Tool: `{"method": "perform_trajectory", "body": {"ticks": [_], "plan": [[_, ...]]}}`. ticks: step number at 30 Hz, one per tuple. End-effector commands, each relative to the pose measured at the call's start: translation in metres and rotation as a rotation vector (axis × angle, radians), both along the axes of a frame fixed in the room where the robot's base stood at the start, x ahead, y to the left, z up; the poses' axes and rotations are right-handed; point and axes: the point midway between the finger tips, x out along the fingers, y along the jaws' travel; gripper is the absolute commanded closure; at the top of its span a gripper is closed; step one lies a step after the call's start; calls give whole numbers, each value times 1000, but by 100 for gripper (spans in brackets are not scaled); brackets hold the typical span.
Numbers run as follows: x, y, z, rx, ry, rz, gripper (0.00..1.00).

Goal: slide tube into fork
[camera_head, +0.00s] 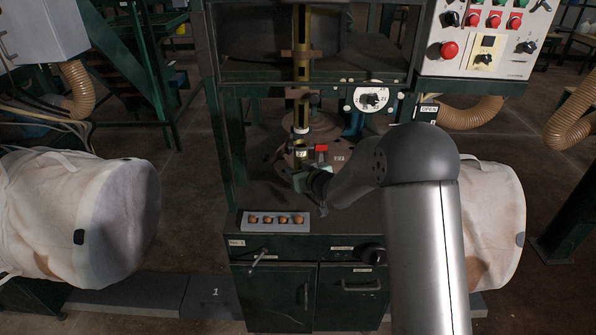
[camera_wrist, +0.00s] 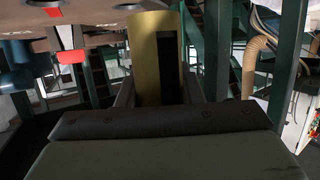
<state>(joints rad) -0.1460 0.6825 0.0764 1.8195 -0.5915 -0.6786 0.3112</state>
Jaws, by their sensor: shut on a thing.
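A brass-yellow tube with a dark slot (camera_wrist: 145,62) stands between my gripper's two dark fingers in the wrist view. My gripper (camera_wrist: 158,92) is shut on it. In the head view my gripper (camera_head: 306,172) is low over the green machine's worktop, just in front of a small dark bracket with a red block (camera_head: 321,148). The part in the jaws is small and mostly hidden there. A vertical brass column (camera_head: 302,75) rises behind and above the gripper. I cannot clearly make out the fork or whether the tube touches it.
A grey tray (camera_head: 275,229) with several round copper-coloured pieces lies on the worktop's front left. A round gauge (camera_head: 371,98) and a control panel (camera_head: 488,38) are at the right. White bulk bags (camera_head: 85,215) flank the cabinet. Green frame posts (camera_head: 226,150) bound the worktop.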

Motion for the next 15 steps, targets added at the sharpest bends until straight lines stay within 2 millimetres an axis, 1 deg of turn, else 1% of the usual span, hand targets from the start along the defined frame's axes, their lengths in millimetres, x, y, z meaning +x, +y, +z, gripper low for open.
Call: {"method": "perform_trajectory", "body": {"ticks": [15], "plan": [[26, 2, 1, 1, -1, 1, 95]]}}
